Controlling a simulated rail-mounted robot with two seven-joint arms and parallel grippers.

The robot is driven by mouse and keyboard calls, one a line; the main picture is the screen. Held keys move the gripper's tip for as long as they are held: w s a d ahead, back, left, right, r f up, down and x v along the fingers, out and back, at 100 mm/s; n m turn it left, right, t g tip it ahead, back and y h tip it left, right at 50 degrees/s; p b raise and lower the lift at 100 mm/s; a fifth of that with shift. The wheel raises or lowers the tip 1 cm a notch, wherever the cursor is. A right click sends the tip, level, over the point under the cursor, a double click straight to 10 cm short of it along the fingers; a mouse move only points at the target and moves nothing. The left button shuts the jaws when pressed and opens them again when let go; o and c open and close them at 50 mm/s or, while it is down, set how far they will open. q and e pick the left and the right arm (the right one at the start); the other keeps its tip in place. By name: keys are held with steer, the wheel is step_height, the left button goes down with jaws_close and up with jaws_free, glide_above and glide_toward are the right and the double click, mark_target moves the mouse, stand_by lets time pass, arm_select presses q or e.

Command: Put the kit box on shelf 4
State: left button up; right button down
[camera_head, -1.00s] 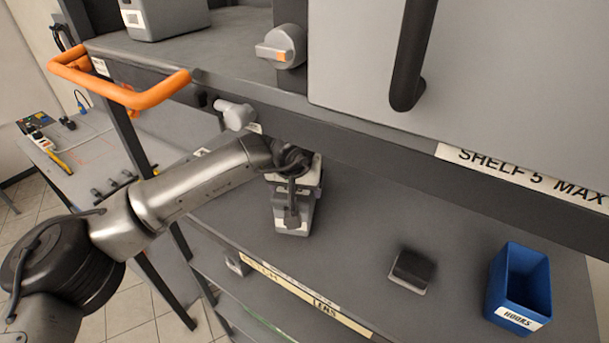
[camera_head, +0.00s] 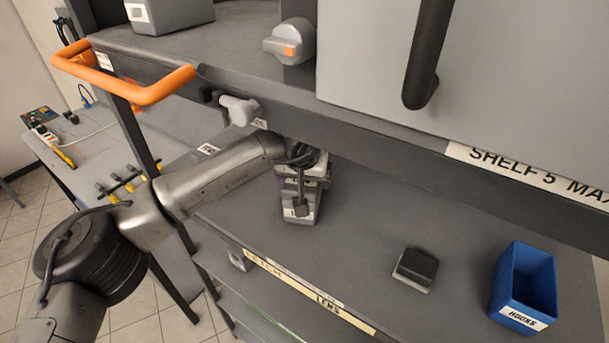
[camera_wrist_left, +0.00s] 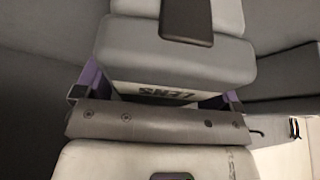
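The kit box (camera_head: 301,206) is grey with a dark strap or handle on its front. It is at the left part of the shelf surface below the "SHELF 5" beam. I cannot tell whether its base touches that surface. In the left wrist view the box (camera_wrist_left: 180,55) fills the upper middle, with the word "LENS" upside down on it. My left gripper (camera_head: 303,178) is at the box, partly hidden by my own arm. Its purple fingers (camera_wrist_left: 153,93) show at both sides of the box and appear closed on it. My right gripper is not in view.
The lower shelf (camera_head: 350,215) is clear between the box and a small dark block (camera_head: 416,268). A blue "HOOKS" bin (camera_head: 524,290) stands at the right. The shelf 5 beam (camera_head: 400,150) runs close above my arm. An orange handle (camera_head: 125,90) juts out at the upper left.

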arm_select(q)
steer(key=shift+o, duration=0.8)
steer(key=shift+r, duration=0.25)
steer(key=shift+s+r, duration=0.15)
steer(key=shift+r, duration=0.15)
steer(key=shift+s+a+r+b, duration=0.1)
steer(key=shift+s+a+b, duration=0.05)
steer(key=shift+s+b, duration=0.25)
steer(key=s+b, duration=0.1)
steer(key=s, duration=0.2)
steer(key=s+a, duration=0.1)
steer(key=s, duration=0.3)
steer(key=s+a+b, duration=0.1)
steer(key=s, duration=0.3)
steer(key=shift+b, duration=0.3)
